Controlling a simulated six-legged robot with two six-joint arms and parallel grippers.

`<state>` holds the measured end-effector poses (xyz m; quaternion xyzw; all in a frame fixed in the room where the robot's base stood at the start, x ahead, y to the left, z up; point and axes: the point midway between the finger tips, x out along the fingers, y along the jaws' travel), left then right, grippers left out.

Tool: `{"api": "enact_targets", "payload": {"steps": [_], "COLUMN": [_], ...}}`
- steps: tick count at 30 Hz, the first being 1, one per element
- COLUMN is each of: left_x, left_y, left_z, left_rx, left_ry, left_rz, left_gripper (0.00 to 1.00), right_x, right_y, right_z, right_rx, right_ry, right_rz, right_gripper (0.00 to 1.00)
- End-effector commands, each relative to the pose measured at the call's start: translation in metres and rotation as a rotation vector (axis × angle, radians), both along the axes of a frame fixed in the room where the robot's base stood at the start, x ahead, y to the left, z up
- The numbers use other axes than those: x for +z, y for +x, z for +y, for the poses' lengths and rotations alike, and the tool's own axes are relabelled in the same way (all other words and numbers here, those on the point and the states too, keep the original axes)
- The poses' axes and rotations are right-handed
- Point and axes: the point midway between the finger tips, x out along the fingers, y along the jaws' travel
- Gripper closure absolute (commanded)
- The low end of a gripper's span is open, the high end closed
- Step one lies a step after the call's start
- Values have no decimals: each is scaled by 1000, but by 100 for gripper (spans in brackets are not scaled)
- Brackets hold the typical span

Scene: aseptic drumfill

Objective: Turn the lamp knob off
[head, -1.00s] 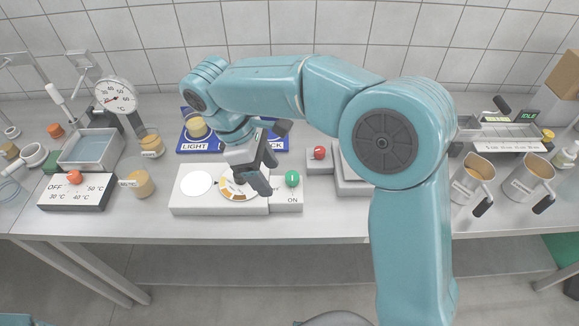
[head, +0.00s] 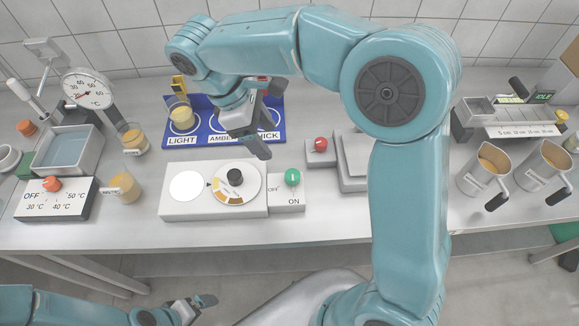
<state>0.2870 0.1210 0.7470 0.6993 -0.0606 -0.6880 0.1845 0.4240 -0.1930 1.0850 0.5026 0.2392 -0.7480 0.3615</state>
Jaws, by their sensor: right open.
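The green knob (head: 292,177) stands on a small white box marked OFF at its left and ON in front. I cannot tell surely which label it points to. The box joins a wider white unit (head: 185,209) with a white disc and a round coloured dial (head: 236,184) that has a black knob. My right gripper (head: 259,149) is open and empty, above and behind the dial, to the left of the green knob and apart from it. My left gripper (head: 200,302) is low at the bottom, in front of the bench; its jaw gap is unclear.
A blue rack (head: 209,138) marked LIGHT, AMBER and a partly hidden third label stands behind, with a jar (head: 180,117). A red knob (head: 321,144) sits on a grey box to the right. A temperature box (head: 50,206) and amber jars are left. The front strip is clear.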

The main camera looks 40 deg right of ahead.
Motion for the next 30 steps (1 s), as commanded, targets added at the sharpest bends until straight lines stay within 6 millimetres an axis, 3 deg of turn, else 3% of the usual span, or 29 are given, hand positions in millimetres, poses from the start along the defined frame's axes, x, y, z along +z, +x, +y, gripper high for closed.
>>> {"api": "enact_targets", "payload": {"steps": [9,15,21,30], "left_x": [0,1,2,2], "left_y": [0,0,0,0], "left_z": [0,0,0,0], "left_rx": [0,0,0,0], "left_ry": [0,0,0,0], "left_rz": [-1,0,-1,0], "left_gripper": [0,0,0,0], "right_x": [-71,-108,-129,-132], "right_y": [-21,-29,-32,-32], "right_z": [-22,-34,-41,-42], "right_rx": [-2,-1,-1,0], "right_ry": [-1,0,0,1], "right_rz": [7,5,3,1], "right_gripper": [35,35,35,35]}}
